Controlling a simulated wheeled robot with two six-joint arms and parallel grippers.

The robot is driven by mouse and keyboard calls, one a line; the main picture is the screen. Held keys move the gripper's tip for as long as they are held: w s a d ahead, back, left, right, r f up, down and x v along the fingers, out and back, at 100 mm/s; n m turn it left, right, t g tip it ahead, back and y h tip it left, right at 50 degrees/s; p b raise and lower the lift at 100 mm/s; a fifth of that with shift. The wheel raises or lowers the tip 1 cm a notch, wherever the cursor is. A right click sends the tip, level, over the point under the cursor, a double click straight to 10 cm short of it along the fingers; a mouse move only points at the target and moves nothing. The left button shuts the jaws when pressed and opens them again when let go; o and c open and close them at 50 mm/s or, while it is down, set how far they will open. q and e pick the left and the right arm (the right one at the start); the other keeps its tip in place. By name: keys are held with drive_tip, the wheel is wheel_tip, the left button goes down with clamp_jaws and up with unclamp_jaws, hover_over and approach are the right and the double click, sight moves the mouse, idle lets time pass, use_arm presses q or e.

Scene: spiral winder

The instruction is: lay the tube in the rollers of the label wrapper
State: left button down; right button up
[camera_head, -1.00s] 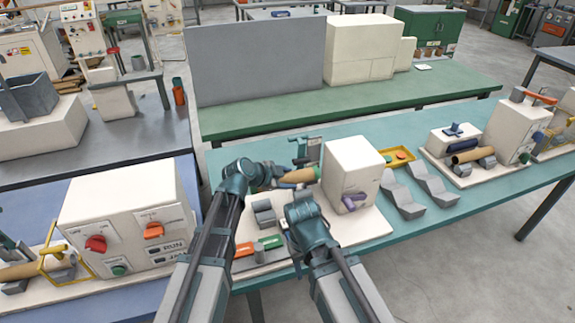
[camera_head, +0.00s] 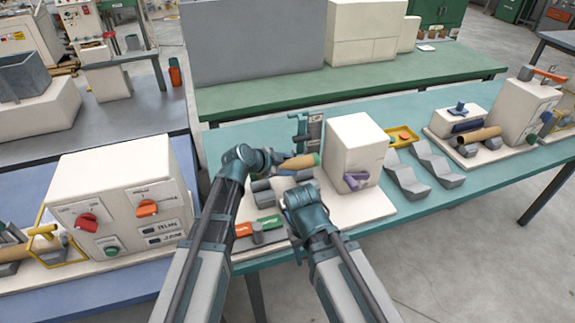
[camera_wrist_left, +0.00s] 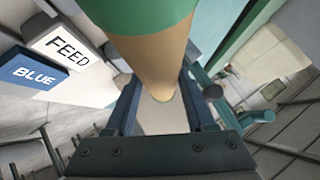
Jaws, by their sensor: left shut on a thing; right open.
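A tan tube with a green end band (camera_head: 299,162) is held by my left gripper (camera_head: 280,160). In the left wrist view the tube (camera_wrist_left: 155,65) runs between the two fingers (camera_wrist_left: 155,108), its green part towards the top. The label wrapper, a cream box (camera_head: 355,145) on a cream base, stands right of the tube. Its grey rollers (camera_head: 262,191) sit below the tube, left of the box; the tube appears apart from them. My right gripper (camera_head: 303,190) is open in front of the rollers, hiding part of them; its fingertips are hard to see.
Orange and green label blocks (camera_head: 268,223) lie at the base's front. Grey V-shaped stands (camera_head: 408,180) and a yellow tray (camera_head: 403,137) are right of the box. A purple handle (camera_head: 356,181) sticks out of the box front. A cream control box (camera_head: 125,205) stands left.

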use_arm(q)
drive_tip(key=shift+f+b, duration=2.15)
drive_tip(key=shift+f, duration=0.4)
drive_tip(key=shift+c, duration=0.8)
unclamp_jaws()
drive_tip(key=p+v, duration=0.8)
drive_tip(key=v, duration=0.6)
drive_tip(key=shift+p, duration=0.3)
drive_tip(key=shift+r, duration=0.1)
